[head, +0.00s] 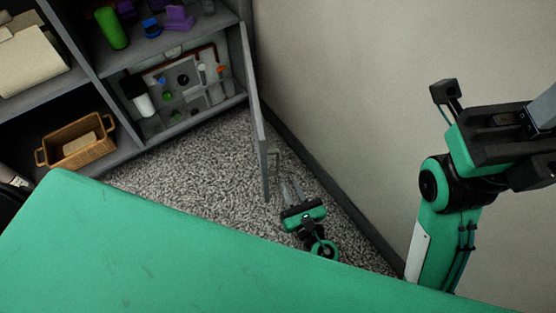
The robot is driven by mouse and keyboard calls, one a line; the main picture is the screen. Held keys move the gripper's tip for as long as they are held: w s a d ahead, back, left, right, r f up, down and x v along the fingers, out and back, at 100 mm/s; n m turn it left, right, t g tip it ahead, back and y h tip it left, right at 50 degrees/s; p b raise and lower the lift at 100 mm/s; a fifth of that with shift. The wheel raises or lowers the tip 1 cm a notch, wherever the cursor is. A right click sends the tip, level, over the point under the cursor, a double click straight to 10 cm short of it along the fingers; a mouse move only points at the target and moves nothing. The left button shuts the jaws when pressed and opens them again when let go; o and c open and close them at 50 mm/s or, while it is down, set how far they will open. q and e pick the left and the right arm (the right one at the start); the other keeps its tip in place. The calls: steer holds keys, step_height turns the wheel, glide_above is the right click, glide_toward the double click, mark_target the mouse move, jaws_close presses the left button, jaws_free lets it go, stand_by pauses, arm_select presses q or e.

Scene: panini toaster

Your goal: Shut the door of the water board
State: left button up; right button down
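The door (259,125) stands open from the right side of the lower cabinet compartment. I see it almost edge-on, reaching out over the carpet. Behind it is the water board (190,85), a pale panel with several small coloured and dark fittings. A thin handle (276,160) seems to show on the door's right face. My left gripper (290,188) is low over the carpet, right of the door's near end. Its two grey fingers point up the picture with a small gap and nothing seen between them. My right gripper (492,135) is at the right, its fingertips cut off.
The dark grey cabinet (95,75) fills the upper left, holding a wicker basket (76,143), a green cylinder (110,28) and purple items. A pale wall (345,90) stands close on the right. Speckled carpet (185,160) lies clear before the compartment.

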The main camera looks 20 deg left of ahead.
mark_target(278, 161)
arm_select(q)
steer(key=b+x, duration=0.3)
steer(key=x, duration=0.7)
steer(key=shift+w+a+b, duration=0.1)
steer(key=shift+b, duration=0.2)
jaws_close()
